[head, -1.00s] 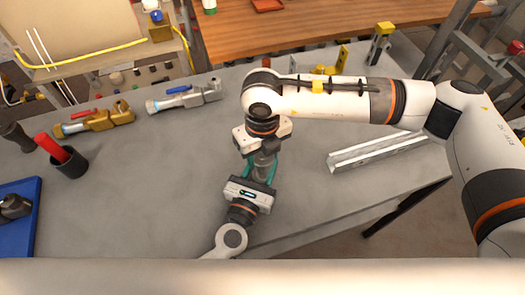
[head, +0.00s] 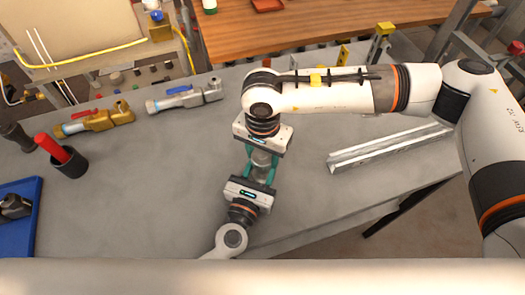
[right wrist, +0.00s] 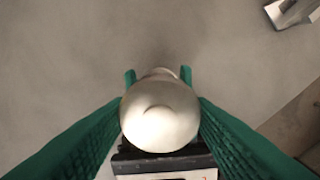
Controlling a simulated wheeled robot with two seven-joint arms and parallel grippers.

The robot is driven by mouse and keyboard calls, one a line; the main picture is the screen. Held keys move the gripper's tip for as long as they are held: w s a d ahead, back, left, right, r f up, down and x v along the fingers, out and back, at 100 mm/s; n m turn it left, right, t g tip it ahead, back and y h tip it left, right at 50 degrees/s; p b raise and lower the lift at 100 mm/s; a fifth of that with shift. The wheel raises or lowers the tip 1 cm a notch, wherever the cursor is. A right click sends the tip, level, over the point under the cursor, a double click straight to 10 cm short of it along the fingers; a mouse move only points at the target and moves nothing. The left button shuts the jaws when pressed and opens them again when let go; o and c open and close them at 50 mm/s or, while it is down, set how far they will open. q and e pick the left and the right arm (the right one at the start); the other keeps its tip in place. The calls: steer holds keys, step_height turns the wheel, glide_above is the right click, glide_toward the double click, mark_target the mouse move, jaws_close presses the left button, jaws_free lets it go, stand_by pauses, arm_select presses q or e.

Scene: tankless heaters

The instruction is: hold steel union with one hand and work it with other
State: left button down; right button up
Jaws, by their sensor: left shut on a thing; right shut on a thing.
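The steel union (head: 262,160) is a small grey metal piece between my two grippers in the head view, above the grey table. In the right wrist view its rounded pale end (right wrist: 160,112) sits between the green fingers. My right gripper (head: 263,152) comes from above in the picture and is shut on the union. My left gripper (head: 258,180) comes from below and is also shut on it. The left gripper's green fingertips also show in the right wrist view (right wrist: 158,75). The fingers and gripper bodies hide much of the union.
A brass valve with a red handle (head: 97,119) and a steel valve with a blue handle (head: 185,97) lie at the back left. A black cup (head: 71,164) and blue tray (head: 22,225) stand left. A metal channel (head: 385,148) lies right. The table's middle left is clear.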

steer(key=n, duration=0.8)
steer(key=shift+n, duration=0.3)
steer(key=n, duration=0.4)
steer(key=shift+w+r, duration=0.1)
steer(key=n, duration=0.5)
steer(key=shift+r, duration=0.15)
steer(key=shift+r, duration=0.9)
steer(key=shift+r, duration=0.15)
